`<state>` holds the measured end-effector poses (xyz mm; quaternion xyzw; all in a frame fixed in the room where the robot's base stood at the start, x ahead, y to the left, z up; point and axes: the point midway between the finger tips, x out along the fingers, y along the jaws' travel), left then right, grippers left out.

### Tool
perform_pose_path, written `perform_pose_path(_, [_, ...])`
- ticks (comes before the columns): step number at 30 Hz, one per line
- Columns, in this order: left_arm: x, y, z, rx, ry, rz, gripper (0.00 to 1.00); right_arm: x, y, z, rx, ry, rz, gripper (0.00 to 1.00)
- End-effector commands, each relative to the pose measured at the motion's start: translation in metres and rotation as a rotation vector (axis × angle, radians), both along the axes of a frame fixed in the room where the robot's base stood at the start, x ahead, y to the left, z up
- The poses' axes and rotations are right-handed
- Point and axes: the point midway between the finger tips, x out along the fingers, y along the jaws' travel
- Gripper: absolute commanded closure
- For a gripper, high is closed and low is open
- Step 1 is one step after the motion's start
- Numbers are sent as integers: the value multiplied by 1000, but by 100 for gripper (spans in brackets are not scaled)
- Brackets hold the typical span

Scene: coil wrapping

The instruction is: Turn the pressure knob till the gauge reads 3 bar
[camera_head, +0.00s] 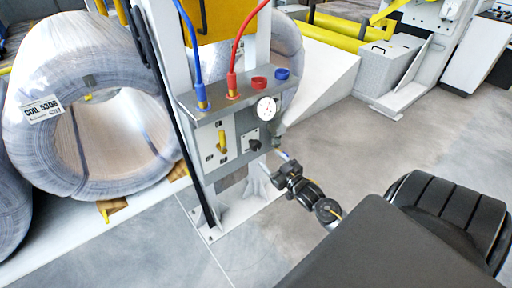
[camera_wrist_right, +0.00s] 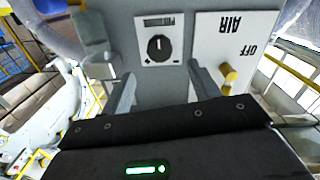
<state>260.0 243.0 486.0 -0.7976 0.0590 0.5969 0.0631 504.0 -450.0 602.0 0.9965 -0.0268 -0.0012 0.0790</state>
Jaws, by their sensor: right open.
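The black pressure knob (camera_head: 254,145) sits on a small white plate on the grey panel (camera_head: 205,170). The round white gauge (camera_head: 266,108) is above it; its needle is too small to read in the head view. In the right wrist view the knob (camera_wrist_right: 158,47) shows upside down, with a pale pointer mark. My right gripper (camera_head: 282,158) is in front of the panel, to the lower right of the knob in the head view. Its two fingers (camera_wrist_right: 160,75) are apart and empty, with the knob beyond the gap between them. My left gripper is not in view.
A yellow air lever (camera_head: 222,139) is left of the knob; it shows close to one finger in the right wrist view (camera_wrist_right: 229,75). Blue (camera_head: 190,50) and red (camera_head: 240,45) hoses run into the panel top. A wrapped coil (camera_head: 85,110) stands at left.

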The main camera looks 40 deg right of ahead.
Motion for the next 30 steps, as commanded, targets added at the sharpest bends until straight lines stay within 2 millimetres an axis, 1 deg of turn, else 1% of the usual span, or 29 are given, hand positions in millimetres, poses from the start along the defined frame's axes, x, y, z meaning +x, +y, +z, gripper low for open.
perform_pose_path(5, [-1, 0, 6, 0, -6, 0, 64, 29, -2, 0, 0, -2, -1, 39])
perform_pose_path(9, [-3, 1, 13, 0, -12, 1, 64, 57, -3, 0, 0, -2, -1, 39])
perform_pose_path(15, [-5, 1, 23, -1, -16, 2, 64, 87, -4, -1, 1, 0, 0, 39])
perform_pose_path(18, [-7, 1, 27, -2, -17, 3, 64, 96, -5, -1, 1, 0, 0, 39])
perform_pose_path(21, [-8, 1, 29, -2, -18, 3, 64, 100, -5, -1, 1, 2, 0, 39])
perform_pose_path(29, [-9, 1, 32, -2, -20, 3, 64, 102, -5, -1, 0, 2, 0, 39])
perform_pose_path(30, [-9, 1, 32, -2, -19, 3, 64, 101, -5, -1, 0, 2, 0, 40])
